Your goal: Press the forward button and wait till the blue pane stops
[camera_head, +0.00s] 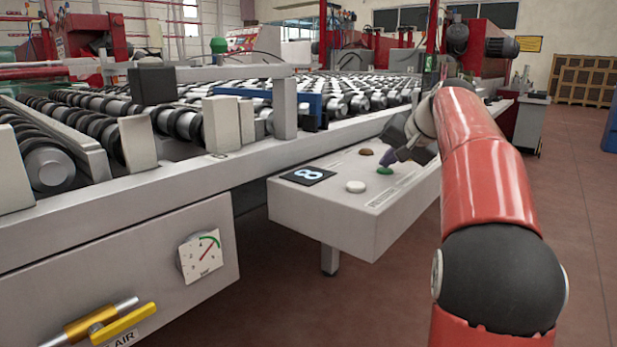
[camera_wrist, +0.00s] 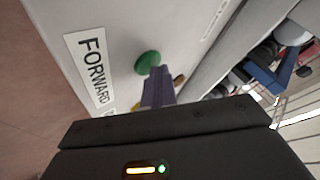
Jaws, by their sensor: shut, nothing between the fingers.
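The green button (camera_head: 384,170) sits on the sloping grey control box, and it also shows in the wrist view (camera_wrist: 147,62) beside the label FORWARD (camera_wrist: 92,70). My gripper (camera_head: 386,162) is shut and empty, its fingertips (camera_wrist: 155,72) right at the green button's edge. I cannot tell whether they touch or press it. A blue piece (camera_head: 262,94) lies across the rollers behind the box, seen almost edge-on; it may be the blue pane. Blue also shows in the wrist view (camera_wrist: 275,72). Whether it is moving cannot be seen.
The control box (camera_head: 320,215) also carries a white button (camera_head: 355,187), a brown button (camera_head: 366,151) and a dark display (camera_head: 308,175) with a light figure. The roller conveyor (camera_head: 180,122) runs behind it. A pressure gauge (camera_head: 201,254) is at the lower left. Open floor lies right.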

